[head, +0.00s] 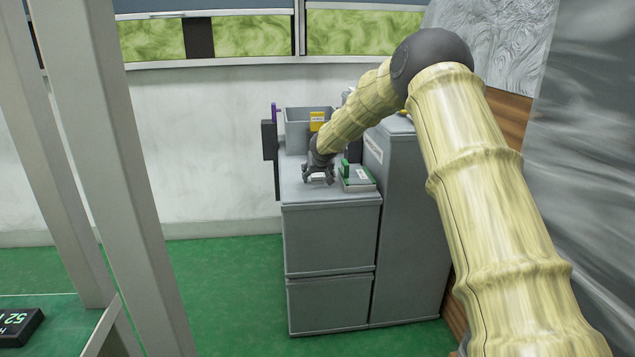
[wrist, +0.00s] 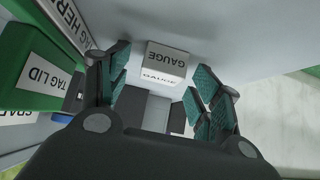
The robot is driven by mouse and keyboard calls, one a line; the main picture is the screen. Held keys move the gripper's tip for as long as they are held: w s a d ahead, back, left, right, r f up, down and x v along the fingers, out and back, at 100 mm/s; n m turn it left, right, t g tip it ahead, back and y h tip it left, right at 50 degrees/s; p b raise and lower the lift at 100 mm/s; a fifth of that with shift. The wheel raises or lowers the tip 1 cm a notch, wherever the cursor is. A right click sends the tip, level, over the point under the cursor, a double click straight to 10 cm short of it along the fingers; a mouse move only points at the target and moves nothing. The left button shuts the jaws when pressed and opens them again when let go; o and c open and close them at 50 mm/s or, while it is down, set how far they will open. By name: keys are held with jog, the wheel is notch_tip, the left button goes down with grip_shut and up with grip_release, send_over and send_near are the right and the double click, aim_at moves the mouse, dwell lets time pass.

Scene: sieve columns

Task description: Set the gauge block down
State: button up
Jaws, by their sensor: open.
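The gauge block (wrist: 166,58) is a pale grey block with "GAUGE" lettering, in the wrist view. It lies between the two teal-padded fingers of my gripper (wrist: 160,82). The fingers are open, with a visible gap on each side of the block. In the head view my gripper (head: 318,174) points down at the grey cabinet top (head: 300,194), near its front edge. A small pale patch of the block (head: 318,179) shows under the fingers. The block appears to rest on the cabinet top.
A tray (head: 358,185) with a green upright piece stands just right of my gripper. A green part labelled "TAG LID" (wrist: 45,82) is at left in the wrist view. A grey bin (head: 296,130) with a yellow label stands behind. A taller cabinet (head: 405,220) is at right.

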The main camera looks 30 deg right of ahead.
jog(key=shift+c, duration=0.3)
jog(key=c, duration=1.2)
jog(key=shift+o, duration=0.2)
jog(key=shift+r, duration=0.1)
